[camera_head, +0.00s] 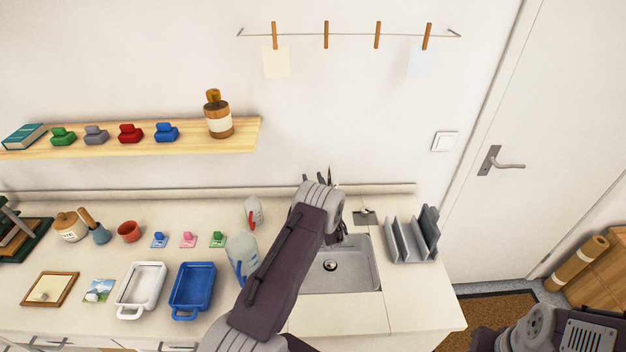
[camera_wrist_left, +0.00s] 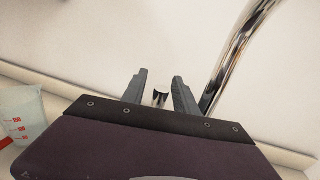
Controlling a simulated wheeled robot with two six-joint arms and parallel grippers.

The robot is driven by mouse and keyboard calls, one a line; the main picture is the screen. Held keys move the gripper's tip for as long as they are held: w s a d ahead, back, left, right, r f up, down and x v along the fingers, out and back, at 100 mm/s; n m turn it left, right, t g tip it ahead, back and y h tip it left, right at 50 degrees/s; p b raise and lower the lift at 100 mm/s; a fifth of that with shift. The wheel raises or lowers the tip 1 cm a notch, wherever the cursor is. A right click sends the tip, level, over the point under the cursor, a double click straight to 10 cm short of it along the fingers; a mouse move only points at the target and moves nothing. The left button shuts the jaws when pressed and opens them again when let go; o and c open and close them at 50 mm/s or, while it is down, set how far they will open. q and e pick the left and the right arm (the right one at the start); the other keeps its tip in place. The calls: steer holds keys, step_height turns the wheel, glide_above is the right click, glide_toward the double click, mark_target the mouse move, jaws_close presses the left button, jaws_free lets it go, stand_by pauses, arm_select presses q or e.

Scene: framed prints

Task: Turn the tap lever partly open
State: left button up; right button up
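My left arm reaches over the sink (camera_head: 352,277) to the wall behind it. Its gripper (camera_head: 329,179) is partly hidden by the wrist in the head view. In the left wrist view the left gripper (camera_wrist_left: 161,92) has its fingers apart. A small chrome piece, apparently the end of the tap lever (camera_wrist_left: 160,97), shows between them, with a gap on each side. The curved chrome tap spout (camera_wrist_left: 236,52) rises just right of the fingers. In the head view the arm hides most of the tap. My right gripper is not in view; only part of that arm shows at bottom right.
A measuring jug (camera_head: 241,250) stands beside my left arm, and a red-marked jug (camera_head: 253,212) behind it. A grey rack (camera_head: 412,238) stands right of the sink. A blue tray (camera_head: 192,291) and white tray (camera_head: 142,290) lie left on the counter.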

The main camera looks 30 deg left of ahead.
arm_select(q)
steer(key=shift+w+a+f, duration=0.1)
steer(key=shift+f, duration=0.05)
steer(key=shift+c, duration=0.3)
steer(key=shift+w+a, duration=0.1)
jaws_close()
stand_by(0.9)
